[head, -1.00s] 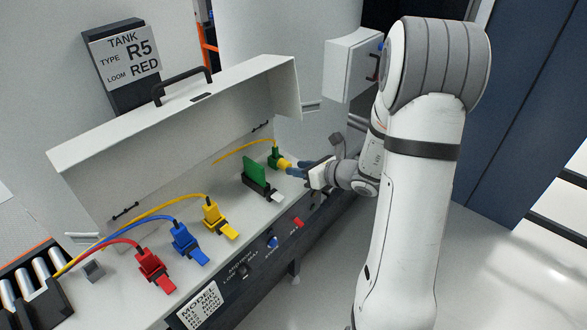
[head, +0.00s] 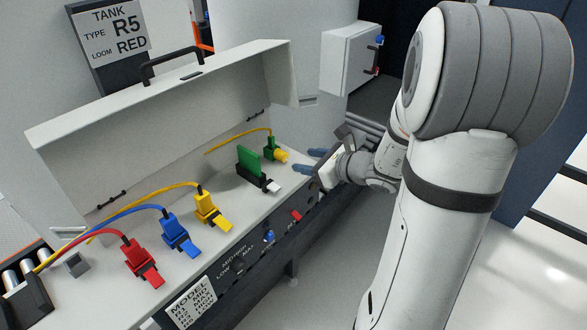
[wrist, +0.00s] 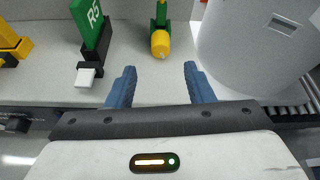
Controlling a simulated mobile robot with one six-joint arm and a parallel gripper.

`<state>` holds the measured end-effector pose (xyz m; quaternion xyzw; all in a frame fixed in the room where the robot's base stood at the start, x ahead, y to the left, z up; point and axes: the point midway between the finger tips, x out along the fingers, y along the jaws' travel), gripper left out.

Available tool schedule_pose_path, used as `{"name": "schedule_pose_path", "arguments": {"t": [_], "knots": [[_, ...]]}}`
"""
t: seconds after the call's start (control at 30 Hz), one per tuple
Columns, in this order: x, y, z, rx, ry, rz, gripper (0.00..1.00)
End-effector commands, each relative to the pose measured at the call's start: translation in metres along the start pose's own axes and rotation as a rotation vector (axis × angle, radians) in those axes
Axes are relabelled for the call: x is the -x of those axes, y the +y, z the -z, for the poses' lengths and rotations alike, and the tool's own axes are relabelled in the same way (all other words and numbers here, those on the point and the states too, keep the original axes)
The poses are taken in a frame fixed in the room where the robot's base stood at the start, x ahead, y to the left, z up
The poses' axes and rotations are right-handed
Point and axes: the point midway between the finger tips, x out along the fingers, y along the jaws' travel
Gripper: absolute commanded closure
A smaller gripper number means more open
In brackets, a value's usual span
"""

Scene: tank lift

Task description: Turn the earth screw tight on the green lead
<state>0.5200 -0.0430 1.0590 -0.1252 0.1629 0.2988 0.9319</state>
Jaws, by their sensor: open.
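The earth screw has a yellow knob (head: 281,156) on the front of a green connector (head: 269,147) at the far right of the bench unit. A yellow-green lead (head: 238,136) runs from the connector to the back wall. In the wrist view the yellow knob (wrist: 160,44) is ahead of my fingers, with the green connector (wrist: 161,14) behind it. My gripper (head: 318,160) is open, its blue fingers just to the right of the knob and apart from it. In the wrist view my gripper (wrist: 158,82) has nothing between its fingertips.
A green R5 card (head: 249,161) stands in a black holder with a white tab, left of the knob. Yellow (head: 207,207), blue (head: 175,229) and red (head: 137,254) plugs sit further left. A large pale cylinder (wrist: 255,45) stands close on the right in the wrist view.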

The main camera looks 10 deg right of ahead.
Motion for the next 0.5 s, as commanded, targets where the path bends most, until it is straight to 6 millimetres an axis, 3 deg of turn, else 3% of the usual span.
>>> {"name": "schedule_pose_path", "arguments": {"t": [0.17, 0.5], "knots": [[-0.006, 0.003, 0.001, 0.083, -0.002, 0.018, 0.52], [-0.058, 0.002, -0.001, 0.081, 0.000, 0.016, 0.52]]}}
